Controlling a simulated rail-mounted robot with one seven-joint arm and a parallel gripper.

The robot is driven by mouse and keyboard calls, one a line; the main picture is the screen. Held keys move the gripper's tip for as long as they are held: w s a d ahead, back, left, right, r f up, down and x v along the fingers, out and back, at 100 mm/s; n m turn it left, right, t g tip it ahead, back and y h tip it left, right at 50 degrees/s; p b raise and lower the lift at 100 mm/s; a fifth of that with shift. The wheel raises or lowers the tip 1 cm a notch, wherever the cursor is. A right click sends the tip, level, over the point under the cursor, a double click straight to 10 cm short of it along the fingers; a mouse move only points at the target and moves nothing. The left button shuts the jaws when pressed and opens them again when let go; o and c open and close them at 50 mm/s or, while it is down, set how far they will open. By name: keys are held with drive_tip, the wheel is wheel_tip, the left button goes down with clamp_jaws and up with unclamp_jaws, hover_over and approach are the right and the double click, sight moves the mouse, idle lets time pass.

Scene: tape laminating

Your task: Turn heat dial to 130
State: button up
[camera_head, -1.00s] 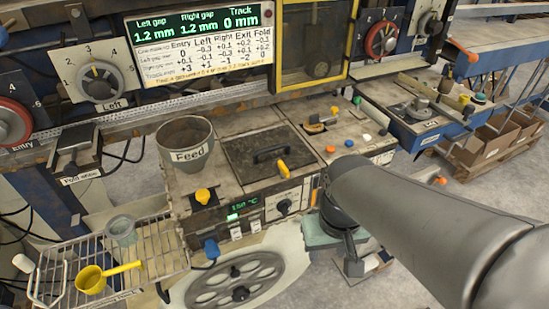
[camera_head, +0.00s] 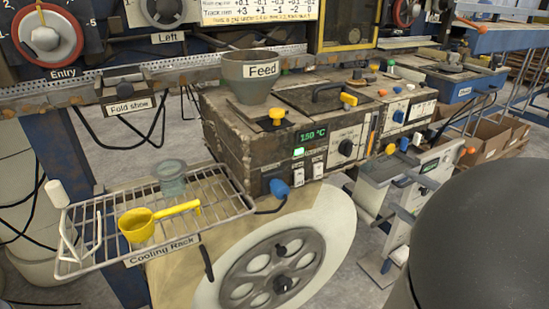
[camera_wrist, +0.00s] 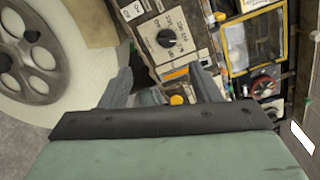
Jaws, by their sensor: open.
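The heat dial (camera_head: 346,147) is a black knob on the front panel of the grimy metal heater box, right of its green display (camera_head: 313,135). The display appears to read 150 °C. The dial (camera_wrist: 166,38) also shows in the wrist view, with a printed scale beside it. My gripper (camera_wrist: 163,84) is open and empty, its two grey fingers apart. The dial lies beyond the fingertips, roughly between them in the picture, with no contact visible. My gripper is out of the head view, where only a dark rounded part of my arm fills the lower right.
The Feed hopper (camera_head: 251,75) and a yellow knob (camera_head: 278,115) are on top of the box. A blue knob (camera_head: 279,188) sticks out low in front. A large wheel (camera_head: 270,275) is below. The cooling rack (camera_head: 217,190) at left holds a yellow scoop (camera_head: 138,225) and a jar (camera_head: 171,178).

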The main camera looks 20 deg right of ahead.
drive_tip(key=h, duration=0.1)
approach(350, 151)
drive_tip(key=shift+m+t, duration=0.3)
drive_tip(key=w, duration=0.8)
drive_tip(key=shift+w+a+f, duration=0.2)
drive_tip(key=shift+w+a, duration=0.05)
drive_tip(key=shift+a, duration=0.15)
drive_tip(key=c, duration=1)
